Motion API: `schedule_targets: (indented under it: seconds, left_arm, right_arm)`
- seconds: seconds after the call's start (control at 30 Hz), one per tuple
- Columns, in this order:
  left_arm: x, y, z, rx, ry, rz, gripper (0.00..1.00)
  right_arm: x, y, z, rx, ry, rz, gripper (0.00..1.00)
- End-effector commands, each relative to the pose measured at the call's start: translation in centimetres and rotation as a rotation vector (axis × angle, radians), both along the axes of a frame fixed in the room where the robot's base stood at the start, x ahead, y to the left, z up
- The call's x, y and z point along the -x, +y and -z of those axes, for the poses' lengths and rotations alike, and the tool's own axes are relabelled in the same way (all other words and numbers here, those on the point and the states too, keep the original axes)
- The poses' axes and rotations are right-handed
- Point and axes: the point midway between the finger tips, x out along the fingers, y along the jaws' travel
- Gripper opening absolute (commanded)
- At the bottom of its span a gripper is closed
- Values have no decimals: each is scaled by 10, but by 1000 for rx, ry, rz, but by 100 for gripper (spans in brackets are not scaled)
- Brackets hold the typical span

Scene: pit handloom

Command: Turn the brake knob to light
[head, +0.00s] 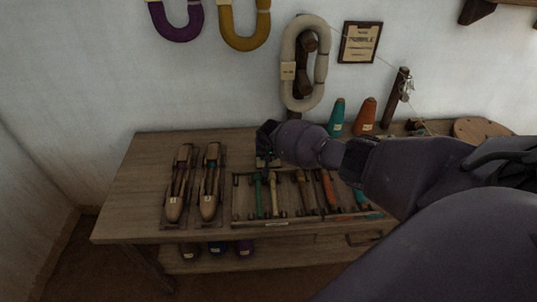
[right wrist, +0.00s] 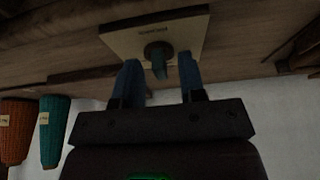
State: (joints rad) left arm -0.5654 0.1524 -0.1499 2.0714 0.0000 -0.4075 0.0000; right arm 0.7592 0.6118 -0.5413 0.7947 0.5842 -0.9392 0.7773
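The brake knob (right wrist: 158,52) is a dark round knob with a bluish pointer, on a pale square plate (right wrist: 190,32) in the right wrist view. Small lettering on the plate is too blurred to read. My right gripper (right wrist: 160,77) is open, with one blue finger on each side of the knob and visible gaps to it. In the head view my right arm reaches in from the right, and its gripper (head: 267,140) is over the back of the wooden table. There the knob is hidden behind my gripper. My left gripper is in neither view.
Two wooden shuttles (head: 175,200) lie on the table (head: 135,190) at left. A rack (head: 240,219) of several coloured bobbins is in front of my right gripper. A teal cone (head: 337,115) and an orange cone (head: 365,117) stand behind. Yarn hanks hang on the wall.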

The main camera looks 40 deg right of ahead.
Motion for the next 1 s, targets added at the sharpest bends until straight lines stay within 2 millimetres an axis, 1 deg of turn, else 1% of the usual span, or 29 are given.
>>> schedule_targets:
  seconds: [0.23,0.37,0.47,0.6,0.8,1.0]
  left_arm:
    - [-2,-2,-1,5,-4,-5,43]
    - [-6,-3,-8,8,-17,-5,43]
    - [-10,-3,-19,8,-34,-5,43]
    - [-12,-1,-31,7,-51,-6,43]
    - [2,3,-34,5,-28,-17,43]
    - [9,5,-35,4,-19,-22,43]
  right_arm:
    - [0,0,-1,0,-1,0,37]
    - [1,1,-9,-1,-4,-1,37]
    - [4,3,-23,0,-7,-1,37]
    - [11,8,-48,-1,-11,-2,37]
    - [24,15,-79,-1,-9,-1,37]
    - [32,20,-96,0,-4,-1,37]
